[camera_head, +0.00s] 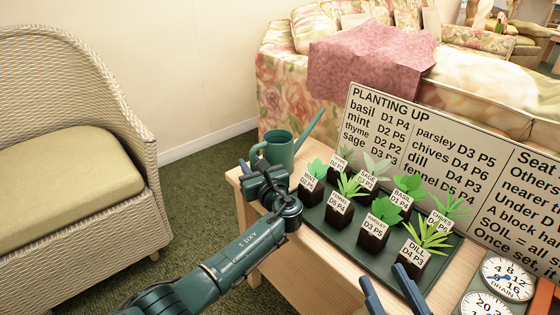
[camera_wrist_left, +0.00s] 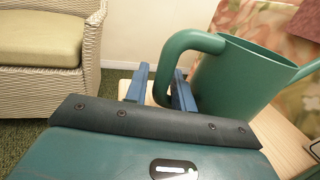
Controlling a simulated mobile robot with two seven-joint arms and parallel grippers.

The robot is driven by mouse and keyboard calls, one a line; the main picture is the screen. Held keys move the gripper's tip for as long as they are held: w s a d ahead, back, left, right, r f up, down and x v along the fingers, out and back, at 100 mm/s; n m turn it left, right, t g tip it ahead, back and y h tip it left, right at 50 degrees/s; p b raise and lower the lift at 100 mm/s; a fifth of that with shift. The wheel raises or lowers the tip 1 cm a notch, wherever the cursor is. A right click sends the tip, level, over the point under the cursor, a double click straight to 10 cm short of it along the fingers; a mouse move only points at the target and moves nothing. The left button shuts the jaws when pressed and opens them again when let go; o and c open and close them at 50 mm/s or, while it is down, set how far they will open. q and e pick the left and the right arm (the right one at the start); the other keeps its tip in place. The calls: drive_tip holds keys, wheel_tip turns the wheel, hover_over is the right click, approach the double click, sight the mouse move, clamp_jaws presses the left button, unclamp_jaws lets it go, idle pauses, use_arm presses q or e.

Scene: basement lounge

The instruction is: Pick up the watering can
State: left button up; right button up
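The green watering can (camera_head: 279,148) stands upright on the back left corner of the wooden table (camera_head: 285,262), its spout pointing up and right. In the left wrist view the watering can (camera_wrist_left: 240,78) is close, with its handle at the left of its body. My left gripper (camera_head: 258,165) is at the handle. In its wrist view the left gripper (camera_wrist_left: 162,88) has its fingers apart, with the lower handle showing between them; I see a gap beside the left finger. My right gripper (camera_head: 392,290) is open and empty at the front of the plant tray.
A dark tray (camera_head: 318,222) holds several labelled potted herbs right of the can. A planting sign (camera_head: 400,115) stands behind it. Two dials (camera_head: 507,280) are at the lower right. A wicker armchair (camera_head: 70,130) is at left and a floral sofa (camera_head: 283,85) behind.

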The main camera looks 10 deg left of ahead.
use_arm(q)
drive_tip(key=shift+w+a, duration=0.25)
drive_tip(key=shift+w, duration=0.1)
clamp_jaws()
drive_tip(key=shift+r, duration=0.15)
